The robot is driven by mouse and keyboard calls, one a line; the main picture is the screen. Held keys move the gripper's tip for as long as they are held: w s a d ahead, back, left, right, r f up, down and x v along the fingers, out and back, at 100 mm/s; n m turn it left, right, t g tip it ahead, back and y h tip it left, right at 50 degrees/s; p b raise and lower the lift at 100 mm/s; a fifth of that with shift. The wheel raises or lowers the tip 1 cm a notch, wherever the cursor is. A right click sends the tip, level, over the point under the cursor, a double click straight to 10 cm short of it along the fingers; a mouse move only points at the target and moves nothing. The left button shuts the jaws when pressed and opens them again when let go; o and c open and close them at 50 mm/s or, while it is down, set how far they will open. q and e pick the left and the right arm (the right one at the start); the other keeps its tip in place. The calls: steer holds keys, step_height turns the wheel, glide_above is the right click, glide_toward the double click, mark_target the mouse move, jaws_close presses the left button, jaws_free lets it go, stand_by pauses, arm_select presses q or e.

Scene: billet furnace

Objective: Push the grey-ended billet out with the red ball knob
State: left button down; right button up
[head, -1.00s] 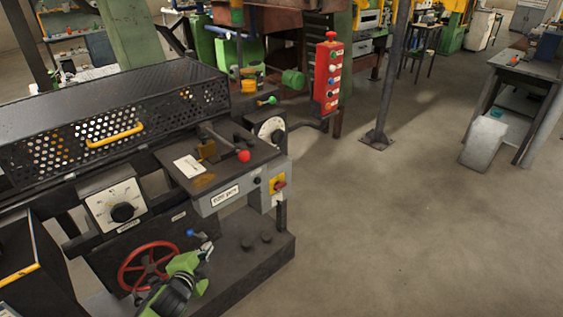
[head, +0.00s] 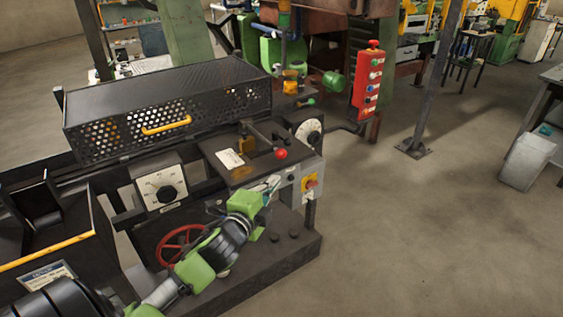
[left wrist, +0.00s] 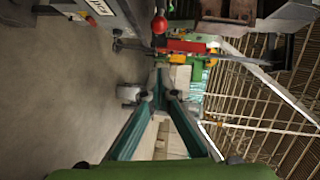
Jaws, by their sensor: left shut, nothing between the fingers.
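The red ball knob (head: 281,154) is on the end of a dark lever on top of the console (head: 240,177), at its front right. It also shows in the left wrist view (left wrist: 159,25), beyond the fingertips. My left gripper (head: 272,184) is in front of the console's front face, a little below the knob and apart from it. Its teal fingers (left wrist: 159,74) are shut with nothing between them. I cannot make out the grey-ended billet; orange shapes show through the perforated cover (head: 215,105). My right gripper is out of view.
A yellow handle (head: 166,128) is on the cover. A dial box (head: 158,182), a red handwheel (head: 180,246) and a red-and-yellow switch (head: 310,183) are near my left arm. A red button post (head: 367,82) stands behind.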

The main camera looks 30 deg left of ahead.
arm_select(q)
steer(key=a+p+x, duration=0.1)
steer(key=x, duration=0.3)
steer(key=p+x, duration=0.1)
steer(key=x, duration=0.3)
steer(key=a+p+x, duration=0.1)
steer(key=x, duration=0.3)
steer(key=shift+s+a+f+p, duration=0.1)
steer(key=shift+a+f+p, duration=0.05)
steer(key=shift+a+p, duration=0.2)
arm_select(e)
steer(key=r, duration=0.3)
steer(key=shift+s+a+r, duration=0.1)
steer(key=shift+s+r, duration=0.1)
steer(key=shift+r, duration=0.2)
